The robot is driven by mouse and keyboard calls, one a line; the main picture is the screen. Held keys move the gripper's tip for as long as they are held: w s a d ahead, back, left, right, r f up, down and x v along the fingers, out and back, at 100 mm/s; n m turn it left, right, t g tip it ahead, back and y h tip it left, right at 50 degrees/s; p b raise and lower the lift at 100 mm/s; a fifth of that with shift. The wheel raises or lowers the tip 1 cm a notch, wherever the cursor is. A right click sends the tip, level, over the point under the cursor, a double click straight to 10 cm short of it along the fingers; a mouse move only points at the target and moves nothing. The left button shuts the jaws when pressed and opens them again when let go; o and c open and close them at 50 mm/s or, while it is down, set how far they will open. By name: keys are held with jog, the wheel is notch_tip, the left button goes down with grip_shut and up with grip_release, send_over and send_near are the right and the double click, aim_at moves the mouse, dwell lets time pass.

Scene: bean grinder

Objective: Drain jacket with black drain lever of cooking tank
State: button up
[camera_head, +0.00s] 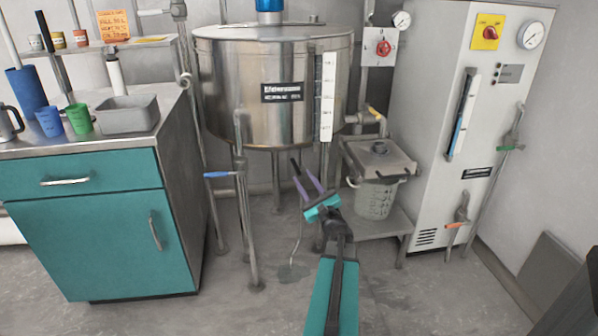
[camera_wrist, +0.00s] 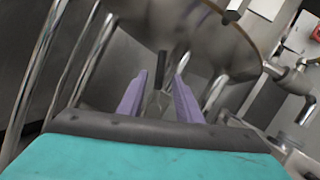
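The steel cooking tank (camera_head: 235,90) stands on legs at the centre of the head view, and its rounded underside (camera_wrist: 190,35) fills the top of the wrist view. A black lever (camera_head: 295,166) hangs under the tank; in the wrist view the black lever (camera_wrist: 161,66) shows near the fingertips, between the two purple fingers. My gripper (camera_head: 303,182) is below the tank, angled up at the lever. In the wrist view my gripper (camera_wrist: 161,82) has its fingers apart, with a gap around the lever's line. I cannot tell whether either finger touches it.
A blue lever (camera_head: 217,174) sits on the left pipe, and a yellow lever (camera_head: 375,112) on the tank's right outlet. Tank legs flank my gripper. A teal cabinet (camera_head: 100,240) stands left; the floor between is open.

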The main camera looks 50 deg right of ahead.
jog(key=shift+v, duration=1.25)
